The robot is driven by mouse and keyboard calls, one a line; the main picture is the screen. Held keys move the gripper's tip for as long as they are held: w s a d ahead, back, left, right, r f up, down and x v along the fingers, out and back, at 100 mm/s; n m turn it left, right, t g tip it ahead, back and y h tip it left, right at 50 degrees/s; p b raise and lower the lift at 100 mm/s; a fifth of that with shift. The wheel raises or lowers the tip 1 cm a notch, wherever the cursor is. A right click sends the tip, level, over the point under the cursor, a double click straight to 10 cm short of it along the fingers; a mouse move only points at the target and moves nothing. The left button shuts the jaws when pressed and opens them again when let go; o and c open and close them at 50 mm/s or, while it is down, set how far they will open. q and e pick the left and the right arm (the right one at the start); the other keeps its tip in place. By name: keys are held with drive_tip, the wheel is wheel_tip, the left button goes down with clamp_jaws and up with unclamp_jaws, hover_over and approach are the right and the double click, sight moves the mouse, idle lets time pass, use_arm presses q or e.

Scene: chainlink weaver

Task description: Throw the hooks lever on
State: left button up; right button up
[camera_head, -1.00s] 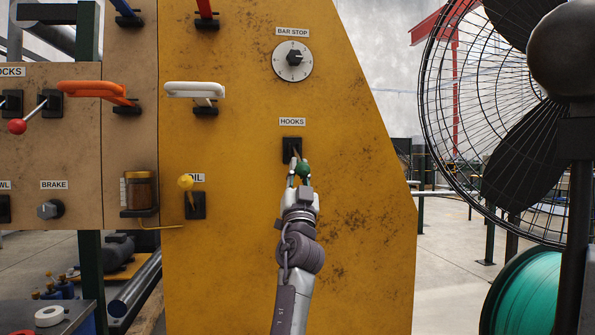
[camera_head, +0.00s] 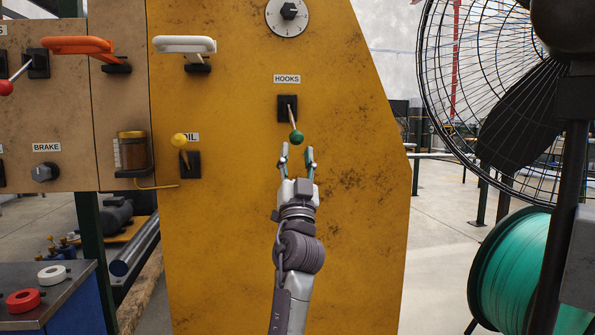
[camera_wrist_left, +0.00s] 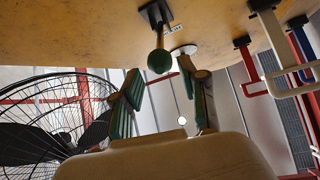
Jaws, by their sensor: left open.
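The HOOKS lever (camera_head: 291,112) has a thin stem and a green ball knob (camera_head: 296,137). It comes out of a black plate under the HOOKS label (camera_head: 287,79) on the yellow panel, with its knob end below the plate's middle. My left gripper (camera_head: 298,152) is open and empty, just below the knob, with its fingertips pointing up. In the left wrist view the green knob (camera_wrist_left: 159,61) shows between and beyond the spread green-padded fingers (camera_wrist_left: 160,75), with no visible contact. My right gripper is not in view.
The OIL lever (camera_head: 180,140) with a yellow ball is to the left. A white handle (camera_head: 184,44) and an orange handle (camera_head: 78,46) stick out above. The BAR STOP dial (camera_head: 288,15) is over the lever. A large fan (camera_head: 500,90) and a green spool (camera_head: 520,275) stand at right.

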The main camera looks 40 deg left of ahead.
use_arm(q)
drive_tip(key=v, duration=0.4)
drive_tip(key=shift+d, duration=0.1)
idle(0.3)
